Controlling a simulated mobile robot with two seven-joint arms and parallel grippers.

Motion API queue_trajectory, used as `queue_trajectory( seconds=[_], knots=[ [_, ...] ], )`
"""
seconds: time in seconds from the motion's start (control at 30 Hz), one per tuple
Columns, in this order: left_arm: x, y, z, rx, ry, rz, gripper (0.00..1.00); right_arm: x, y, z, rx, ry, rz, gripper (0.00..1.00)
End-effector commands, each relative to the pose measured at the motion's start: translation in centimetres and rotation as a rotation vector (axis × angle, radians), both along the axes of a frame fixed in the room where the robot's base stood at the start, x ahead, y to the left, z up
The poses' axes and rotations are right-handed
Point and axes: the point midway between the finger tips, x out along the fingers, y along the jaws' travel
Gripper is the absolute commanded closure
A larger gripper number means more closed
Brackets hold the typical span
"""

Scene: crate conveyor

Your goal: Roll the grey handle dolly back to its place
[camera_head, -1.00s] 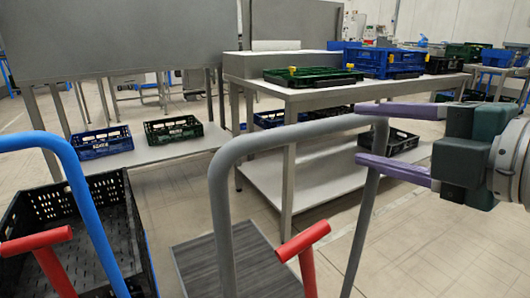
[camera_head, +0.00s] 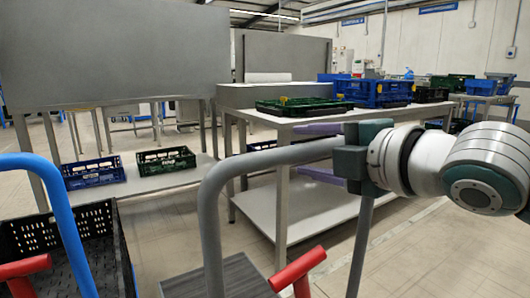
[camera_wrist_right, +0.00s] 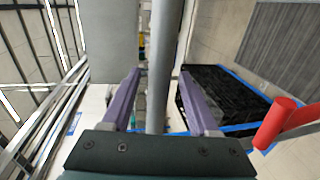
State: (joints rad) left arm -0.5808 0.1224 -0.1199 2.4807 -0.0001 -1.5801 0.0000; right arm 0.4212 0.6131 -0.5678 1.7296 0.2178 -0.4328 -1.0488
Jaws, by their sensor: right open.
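The grey handle dolly stands low in the head view, with its bent tube handle (camera_head: 211,215) upright and its dark ribbed deck (camera_head: 225,277) partly cut off by the lower edge. My right gripper (camera_head: 305,152) reaches in from the right, its purple fingers open above and below the handle's top bar. In the right wrist view the grey tube (camera_wrist_right: 157,95) runs between the two spread fingers of the gripper (camera_wrist_right: 160,72), with gaps at both sides. My left gripper is not in view.
A blue handle (camera_head: 62,215) and a black crate (camera_head: 118,245) stand at the left. A table (camera_head: 262,205) with green and blue crates is behind the handle. A grey-panelled stand with a blue crate (camera_head: 93,173) and green crate (camera_head: 166,161) is behind left. Floor at right is clear.

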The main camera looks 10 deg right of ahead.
Motion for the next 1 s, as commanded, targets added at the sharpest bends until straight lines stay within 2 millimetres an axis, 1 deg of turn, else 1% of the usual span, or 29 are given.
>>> queue_trajectory(
  seconds=[0.13, 0.17, 0.6, 0.7, 1.0],
  knots=[
    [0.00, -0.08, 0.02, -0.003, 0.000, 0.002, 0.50, -0.02, 0.00, 0.01, 0.000, 0.000, 0.000, 0.39],
    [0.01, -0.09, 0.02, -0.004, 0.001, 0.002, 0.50, -0.02, 0.00, 0.01, 0.000, 0.000, 0.000, 0.42],
    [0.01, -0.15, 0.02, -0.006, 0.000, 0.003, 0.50, -0.05, -0.02, 0.01, 0.001, 0.000, 0.000, 0.91],
    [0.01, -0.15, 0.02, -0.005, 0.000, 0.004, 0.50, -0.05, -0.02, 0.01, 0.001, 0.000, 0.000, 1.00],
    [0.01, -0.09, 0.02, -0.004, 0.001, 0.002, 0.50, -0.04, -0.03, 0.01, 0.001, 0.000, 0.000, 1.00]
  ],
)
